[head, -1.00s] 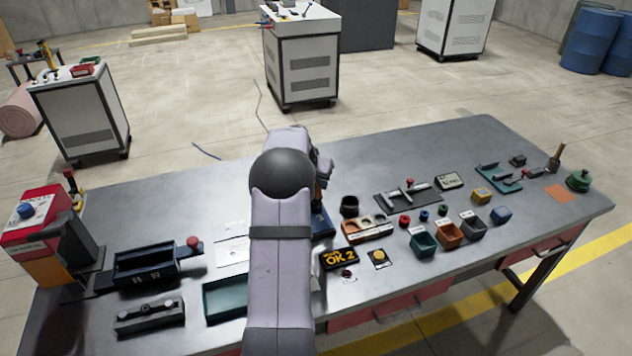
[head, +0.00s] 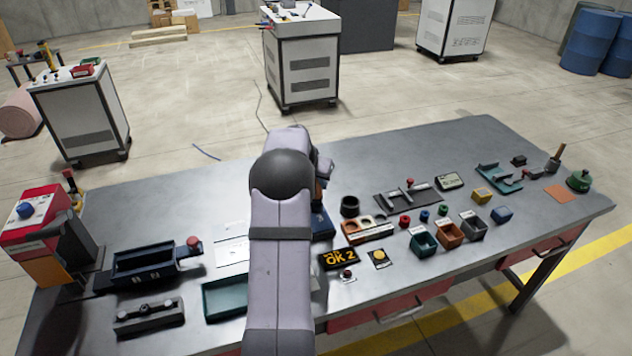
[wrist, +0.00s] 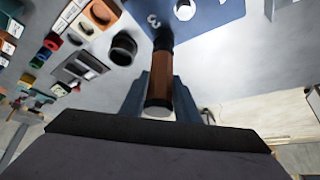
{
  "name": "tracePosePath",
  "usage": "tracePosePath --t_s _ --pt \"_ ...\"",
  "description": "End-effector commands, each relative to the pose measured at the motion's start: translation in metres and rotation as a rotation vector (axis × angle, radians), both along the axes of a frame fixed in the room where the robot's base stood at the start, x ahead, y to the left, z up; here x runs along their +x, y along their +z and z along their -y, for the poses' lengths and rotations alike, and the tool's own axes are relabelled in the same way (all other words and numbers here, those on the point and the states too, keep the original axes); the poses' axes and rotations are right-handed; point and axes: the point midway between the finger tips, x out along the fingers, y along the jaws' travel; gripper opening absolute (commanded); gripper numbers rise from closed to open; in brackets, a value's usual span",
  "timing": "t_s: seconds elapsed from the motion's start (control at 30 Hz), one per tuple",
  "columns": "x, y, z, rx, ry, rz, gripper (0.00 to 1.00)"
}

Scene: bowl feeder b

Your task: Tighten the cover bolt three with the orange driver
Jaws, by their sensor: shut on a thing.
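My gripper (wrist: 160,92) is shut on the orange driver (wrist: 161,74), whose brown-orange handle stands between the two blue-grey fingers in the wrist view. The driver's dark far end reaches the edge of the blue cover block (wrist: 205,12), beside a white number 3. The bolt there and the driver's tip are hidden, so I cannot tell whether they touch. In the head view my arm hides the gripper and most of the driver; part of the dark blue block (head: 322,226) shows to the right of the arm.
A black round cup (head: 349,207) and a holed block (head: 367,229) stand close right of the cover block. A display (head: 338,257) reads "OK 2". A green tray (head: 225,298) lies left of my arm.

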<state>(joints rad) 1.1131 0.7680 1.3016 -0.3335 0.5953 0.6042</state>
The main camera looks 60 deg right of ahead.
Motion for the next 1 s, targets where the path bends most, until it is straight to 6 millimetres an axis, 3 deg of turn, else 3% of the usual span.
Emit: tracePosePath --t_s 0.6,1.0 --pt "-0.001 -0.002 -0.002 0.007 0.0 -0.003 0.0" --pt "0.0 0.022 0.0 0.002 -0.001 -0.001 0.0"
